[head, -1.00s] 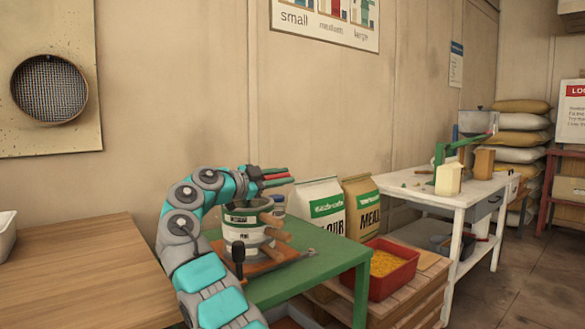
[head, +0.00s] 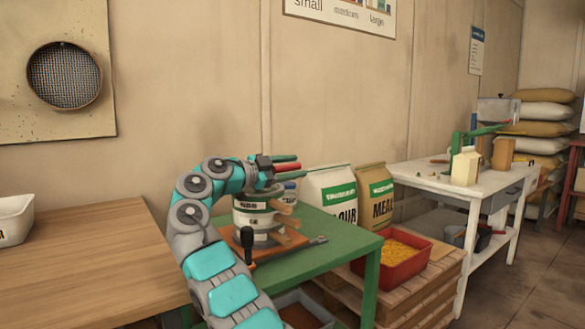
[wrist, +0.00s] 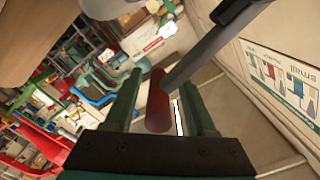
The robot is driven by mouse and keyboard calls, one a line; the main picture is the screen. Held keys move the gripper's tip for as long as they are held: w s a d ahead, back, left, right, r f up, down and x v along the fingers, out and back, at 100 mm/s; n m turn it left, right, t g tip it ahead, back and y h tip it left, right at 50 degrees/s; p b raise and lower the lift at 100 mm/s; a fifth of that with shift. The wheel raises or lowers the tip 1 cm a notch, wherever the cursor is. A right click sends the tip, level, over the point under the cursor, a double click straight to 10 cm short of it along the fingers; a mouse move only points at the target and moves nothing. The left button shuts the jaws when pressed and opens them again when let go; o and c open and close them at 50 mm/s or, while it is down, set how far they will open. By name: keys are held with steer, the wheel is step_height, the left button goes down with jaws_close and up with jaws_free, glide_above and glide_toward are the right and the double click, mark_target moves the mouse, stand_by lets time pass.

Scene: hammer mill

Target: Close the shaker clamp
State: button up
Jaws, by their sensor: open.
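The shaker (head: 258,222) is a stack of pale, labelled sieve pans on an orange base (head: 300,246) on a green table, in the head view. Brown wooden pieces (head: 287,220) stick out at its right side. A red clamp handle (head: 287,166) stands out above the stack. In the wrist view this red handle (wrist: 158,105) joins a grey metal bar (wrist: 215,45). My gripper (head: 285,167) is open, with its two green fingers on either side of the red handle. In the wrist view gaps show between handle and fingers. My arm partly hides the shaker's left side.
A wooden bench (head: 85,255) lies at left with a white tub (head: 14,222). A white table (head: 440,185) is farther right.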

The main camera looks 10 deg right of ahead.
steer(key=v, duration=0.7)
steer(key=shift+s+a, duration=0.2)
steer(key=shift+a, duration=0.2)
